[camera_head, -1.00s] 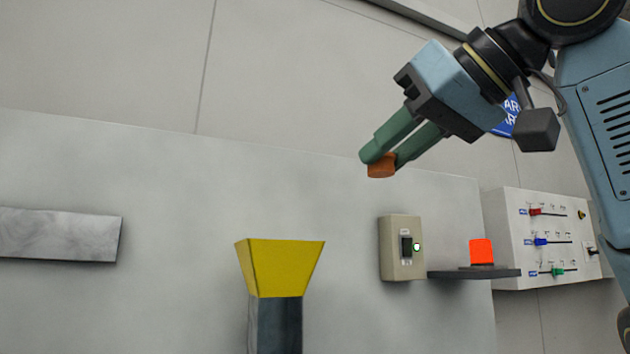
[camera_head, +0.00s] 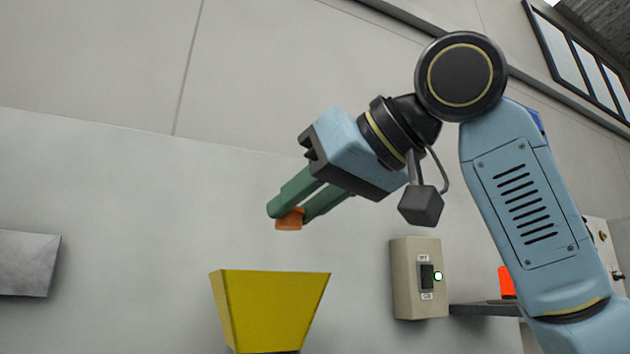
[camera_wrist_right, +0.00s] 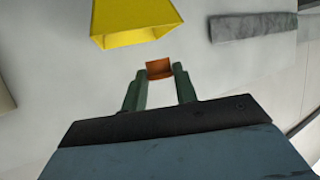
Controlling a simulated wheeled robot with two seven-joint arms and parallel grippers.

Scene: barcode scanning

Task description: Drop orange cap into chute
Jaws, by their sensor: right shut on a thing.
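The orange cap (camera_head: 289,220) is held between the green fingertips of my right gripper (camera_head: 292,208), which is shut on it. In the head view the cap is above the yellow chute funnel (camera_head: 268,312), with a clear gap between them. In the right wrist view the cap (camera_wrist_right: 159,69) sits between the fingertips of my right gripper (camera_wrist_right: 160,74). The yellow funnel (camera_wrist_right: 130,20) is at the top of that view, apart from the cap. The inside of the funnel is hidden in the head view. My left gripper is not in view.
A beige switch box (camera_head: 405,280) is on the wall right of the funnel. A red lamp (camera_head: 507,283) stands on a dark shelf (camera_head: 483,309), partly behind my right arm. A grey metal plate (camera_head: 28,263) is at the far left. The wall around the funnel is otherwise bare.

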